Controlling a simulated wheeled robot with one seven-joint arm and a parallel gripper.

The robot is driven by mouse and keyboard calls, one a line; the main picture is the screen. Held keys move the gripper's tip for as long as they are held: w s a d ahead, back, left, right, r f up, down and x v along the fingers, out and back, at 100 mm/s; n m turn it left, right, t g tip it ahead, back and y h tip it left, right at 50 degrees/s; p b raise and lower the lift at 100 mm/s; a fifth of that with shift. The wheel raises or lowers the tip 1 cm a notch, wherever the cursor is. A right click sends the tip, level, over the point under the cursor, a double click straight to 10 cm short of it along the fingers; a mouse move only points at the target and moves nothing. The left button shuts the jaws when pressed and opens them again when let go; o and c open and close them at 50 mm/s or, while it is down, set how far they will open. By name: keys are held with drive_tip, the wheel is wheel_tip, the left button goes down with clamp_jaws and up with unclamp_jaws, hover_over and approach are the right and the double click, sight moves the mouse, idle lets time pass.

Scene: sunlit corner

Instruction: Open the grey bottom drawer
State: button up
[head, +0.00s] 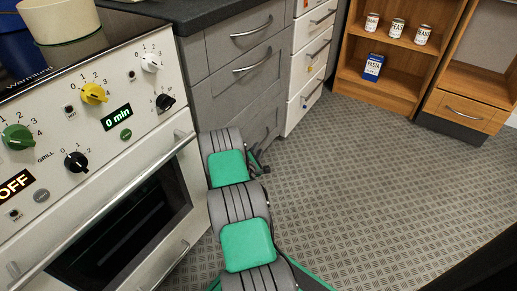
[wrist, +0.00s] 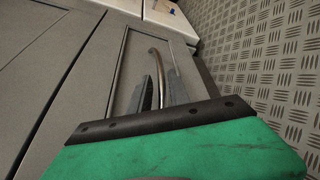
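The grey bottom drawer (head: 239,108) is the lowest front of the grey drawer unit beside the oven in the head view. Its panel fills the middle of the wrist view (wrist: 122,68). Its curved metal handle (wrist: 153,54) runs between my gripper's two fingers (wrist: 159,84). The fingers stand close together, one on each side of the bar, and look closed around it. In the head view my gripper (head: 258,167) is low at the drawer front, and my arm hides part of it. I see no clear gap showing the drawer pulled out.
The oven (head: 130,215) stands close on the left of my arm. White drawers (head: 310,65) adjoin the grey unit. A wooden shelf (head: 386,88) with cans and a blue box stands at the back. The patterned floor (head: 370,190) on the right is clear.

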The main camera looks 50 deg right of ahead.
drive_tip(key=x, duration=0.3)
drive_tip(key=shift+w+d+b, duration=0.1)
drive_tip(key=shift+b, duration=0.3)
drive_tip(key=shift+c, duration=0.2)
clamp_jaws()
idle(0.8)
